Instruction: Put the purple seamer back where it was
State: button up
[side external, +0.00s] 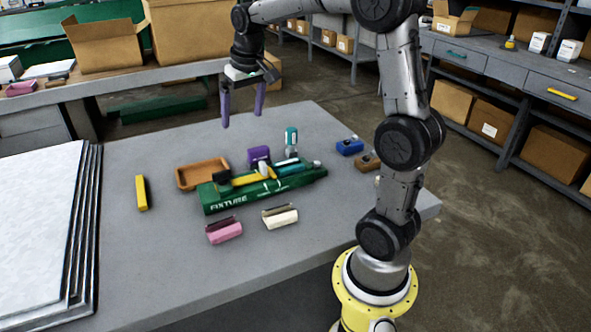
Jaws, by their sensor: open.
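A purple block-like tool (258,155), the only loose purple thing in view and likely the seamer, sits at the back edge of the green fixture (262,196). I cannot tell whether it rests on the fixture or on the table behind it. My gripper (242,121) has purple fingers pointing down, spread apart with nothing between them. It hangs above the back part of the table, up and slightly left of the purple tool and apart from it. A yellow tool with a dark end (253,176) and teal-handled pieces (286,163) lie on the fixture.
A brown tray (203,176) lies left of the fixture, a yellow block (141,193) farther left. Pink (224,231) and cream (279,216) pieces lie in front. A teal-topped piece (291,138), blue (349,147) and brown (367,161) blocks lie behind. Stacked sheets (45,215) fill the left.

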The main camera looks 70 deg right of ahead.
jog(key=s+a+r+n+t, duration=0.2)
jog(key=s+a+n, duration=0.1)
jog(key=s+a, duration=0.75)
jog(key=s+a+f+n+t+y, duration=0.1)
jog(key=s+a+f+n, duration=0.2)
jog(key=s+a, duration=0.4)
jog(key=shift+s+f, duration=0.45)
jog(key=shift+s, duration=0.8)
